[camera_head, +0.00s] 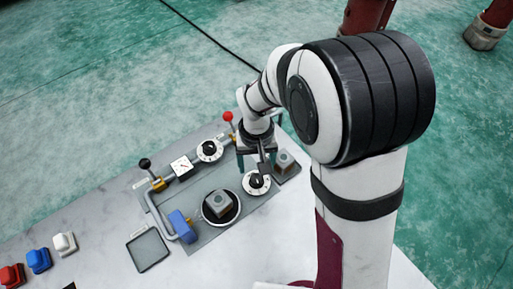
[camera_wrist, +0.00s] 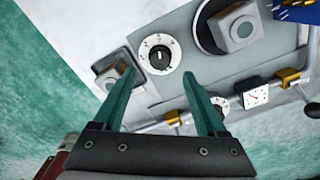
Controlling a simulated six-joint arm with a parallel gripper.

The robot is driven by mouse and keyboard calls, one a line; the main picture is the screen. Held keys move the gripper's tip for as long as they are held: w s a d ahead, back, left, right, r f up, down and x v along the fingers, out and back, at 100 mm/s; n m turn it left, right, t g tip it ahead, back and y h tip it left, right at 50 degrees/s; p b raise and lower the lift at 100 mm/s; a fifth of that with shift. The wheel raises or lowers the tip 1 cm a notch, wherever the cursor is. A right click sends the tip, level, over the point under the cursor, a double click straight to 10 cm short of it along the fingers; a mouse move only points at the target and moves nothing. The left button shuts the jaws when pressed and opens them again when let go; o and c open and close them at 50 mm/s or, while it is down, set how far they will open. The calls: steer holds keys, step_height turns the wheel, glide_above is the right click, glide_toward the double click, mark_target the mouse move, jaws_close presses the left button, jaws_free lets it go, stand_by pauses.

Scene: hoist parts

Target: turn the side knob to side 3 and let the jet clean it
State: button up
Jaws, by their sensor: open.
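A white dial with a black knob (camera_head: 257,181) sits on the grey panel beside the turntable. The blue jet nozzle (camera_head: 183,226) stands left of the turntable, pipe attached.
A second dial (camera_head: 209,150), a gauge (camera_head: 181,166), a red-tipped lever (camera_head: 228,117) and a black-tipped lever (camera_head: 145,163) line the pipe. Another grey block (camera_head: 284,162) stands right of the knob. An empty tray (camera_head: 148,251) and red, blue and white buttons (camera_head: 38,260) lie left.

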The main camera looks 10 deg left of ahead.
mark_target(256, 178)
step_height(256, 178, up, 10)
steer(key=s+d+r+m+y, duration=0.1)
steer(key=s+d+m, duration=0.3)
steer(key=s, duration=0.5)
steer(key=s+d+r+m, duration=0.1)
steer(key=s+d+m, duration=0.3)
steer(key=s+d, duration=0.3)
steer(key=s, duration=0.3)
steer(key=shift+d+r+y, duration=0.35)
steer(key=shift+r+y, duration=0.05)
steer(key=shift+w, duration=0.1)
